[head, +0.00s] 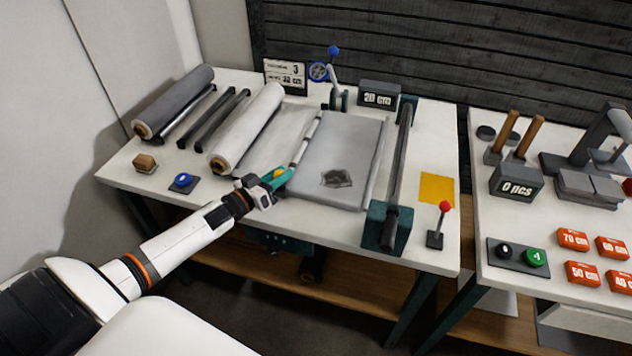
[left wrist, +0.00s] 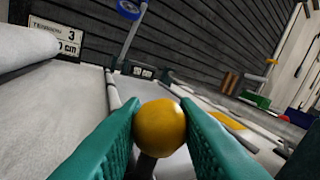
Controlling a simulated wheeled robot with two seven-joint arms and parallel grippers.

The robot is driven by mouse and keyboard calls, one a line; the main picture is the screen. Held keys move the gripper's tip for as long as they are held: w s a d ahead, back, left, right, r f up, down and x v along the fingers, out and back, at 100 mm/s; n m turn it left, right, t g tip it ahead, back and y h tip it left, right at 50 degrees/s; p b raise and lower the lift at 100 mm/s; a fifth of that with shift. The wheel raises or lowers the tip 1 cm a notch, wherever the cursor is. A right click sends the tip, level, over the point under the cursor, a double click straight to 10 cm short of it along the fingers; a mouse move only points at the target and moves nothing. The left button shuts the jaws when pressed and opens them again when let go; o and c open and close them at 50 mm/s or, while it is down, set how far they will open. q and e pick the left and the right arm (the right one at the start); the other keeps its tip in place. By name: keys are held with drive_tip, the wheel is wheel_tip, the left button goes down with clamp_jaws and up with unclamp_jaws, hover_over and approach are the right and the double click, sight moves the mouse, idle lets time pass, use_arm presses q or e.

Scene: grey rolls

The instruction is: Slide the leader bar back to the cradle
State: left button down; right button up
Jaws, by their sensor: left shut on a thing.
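The leader bar (head: 305,140) is a thin pale bar lying front to back across the grey sheet, between the white roll and the dark patch. Its yellow knob (left wrist: 160,128) sits between the teal fingers in the left wrist view. My left gripper (head: 282,178) is shut on this knob at the bar's front end. The bar also shows in the left wrist view (left wrist: 112,92), running away behind the knob. I cannot tell for sure which part is the cradle. My right gripper is not in view.
A white roll (head: 247,130) and a grey roll (head: 174,101) lie left of the bar, with dark rods (head: 215,120) between. A grey sheet (head: 340,150) with a dark patch (head: 337,178) lies right. A dark roller (head: 401,170) and a red-knobbed lever (head: 441,225) stand farther right.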

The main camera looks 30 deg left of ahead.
use_arm(q)
drive_tip(key=s+a, duration=0.1)
drive_tip(key=a, duration=0.2)
drive_tip(key=a+b, duration=0.1)
drive_tip(key=a, duration=0.3)
drive_tip(key=s+a, duration=0.1)
drive_tip(key=a, duration=0.3)
drive_tip(key=shift+s+b, duration=0.3)
drive_tip(key=shift+b, duration=0.05)
drive_tip(key=shift+a, duration=0.1)
drive_tip(key=c, duration=1.2)
unclamp_jaws()
drive_tip(key=shift+a, duration=0.1)
drive_tip(key=shift+o, duration=0.2)
drive_tip(key=shift+s, duration=0.1)
